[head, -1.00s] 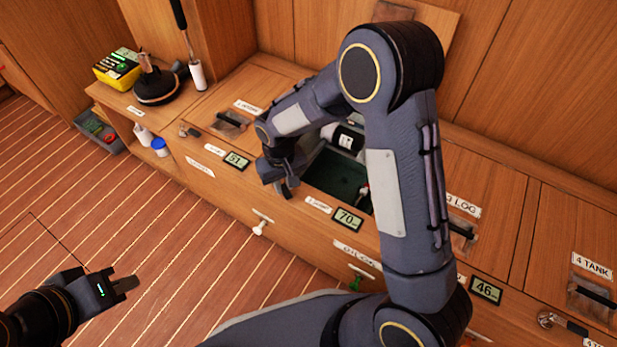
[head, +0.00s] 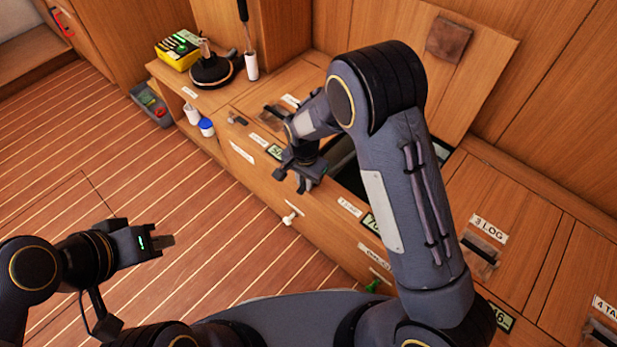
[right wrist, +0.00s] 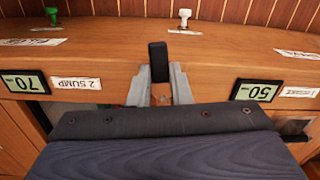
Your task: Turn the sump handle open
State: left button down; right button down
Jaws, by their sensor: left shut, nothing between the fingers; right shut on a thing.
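The sump handle, a black grip (right wrist: 158,62) on a small metal lever, is between my right gripper's fingers in the right wrist view. It points toward the counter's front edge, between the 2 SUMP label (right wrist: 75,83) and the display reading 50 (right wrist: 255,90). My right gripper (right wrist: 160,88) is shut on it. In the head view, my right gripper (head: 304,180) is low at the counter's front, left of the open sump hatch (head: 347,175); my arm hides most of the hatch and the handle. My left gripper (head: 168,240) is shut and empty over the floor.
A white pull knob (head: 290,217) and a green one (head: 373,285) stick out of the counter front. The 3 LOG lid (head: 510,220) is closed at right.

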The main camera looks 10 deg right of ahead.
aim_at(303, 183)
jog(key=shift+w+a+m+p, duration=0.2)
jog(key=shift+w+m+p, duration=0.1)
jog(key=shift+m, duration=0.4)
jog(key=c, duration=1.3)
grip_release()
jog(key=shift+r, duration=0.1)
notch_tip(303, 183, up, 8)
jog(key=p, duration=0.2)
jog(key=shift+p, duration=0.35)
